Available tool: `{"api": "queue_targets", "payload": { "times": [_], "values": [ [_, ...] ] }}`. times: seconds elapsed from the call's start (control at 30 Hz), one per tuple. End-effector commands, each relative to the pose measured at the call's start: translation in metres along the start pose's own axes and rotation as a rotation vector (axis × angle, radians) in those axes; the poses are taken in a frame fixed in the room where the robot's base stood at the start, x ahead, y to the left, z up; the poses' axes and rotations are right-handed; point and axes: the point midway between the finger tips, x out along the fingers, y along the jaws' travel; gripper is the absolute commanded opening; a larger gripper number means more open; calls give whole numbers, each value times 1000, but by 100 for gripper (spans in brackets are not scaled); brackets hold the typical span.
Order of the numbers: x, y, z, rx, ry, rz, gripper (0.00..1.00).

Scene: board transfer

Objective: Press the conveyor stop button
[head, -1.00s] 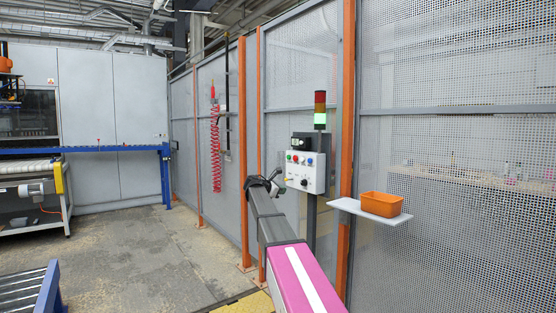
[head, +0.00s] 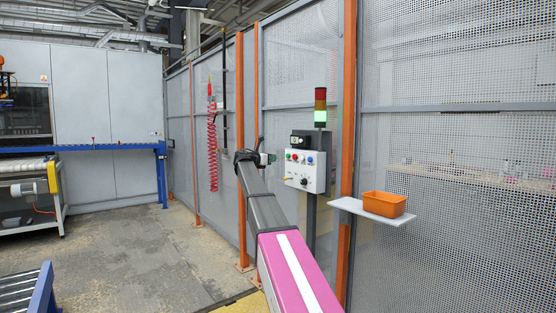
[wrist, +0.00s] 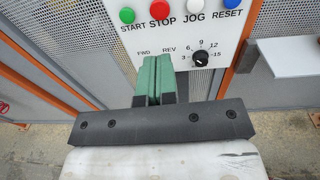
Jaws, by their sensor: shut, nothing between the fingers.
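The red stop button (wrist: 160,9), labelled STOP, is on the white control box (head: 318,176) mounted on a post by the mesh fence. In the wrist view it sits at the top edge, between the green start button (wrist: 127,15) and the white jog button (wrist: 195,7). The blue reset button (wrist: 232,5) is farther right. My gripper (wrist: 157,60) has green fingers shut together with nothing between them. Its tips appear below the STOP label in the wrist view, apart from the button. In the head view my gripper (head: 270,158) is just left of the box.
A selector knob (wrist: 200,58) sits below the buttons. A signal tower (head: 320,108) above the box shows green lit. A white shelf (head: 345,206) with an orange bin (head: 384,203) is on the right. An orange fence post (head: 240,150) stands left of the box.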

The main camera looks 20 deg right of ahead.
Motion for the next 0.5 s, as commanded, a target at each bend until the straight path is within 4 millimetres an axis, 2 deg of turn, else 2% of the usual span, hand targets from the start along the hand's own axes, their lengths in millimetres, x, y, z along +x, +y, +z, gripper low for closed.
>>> {"api": "queue_targets", "payload": {
  "times": [0.5],
  "values": [
    [96, 1, 0, 1, 1, -3, 0]
  ]
}}
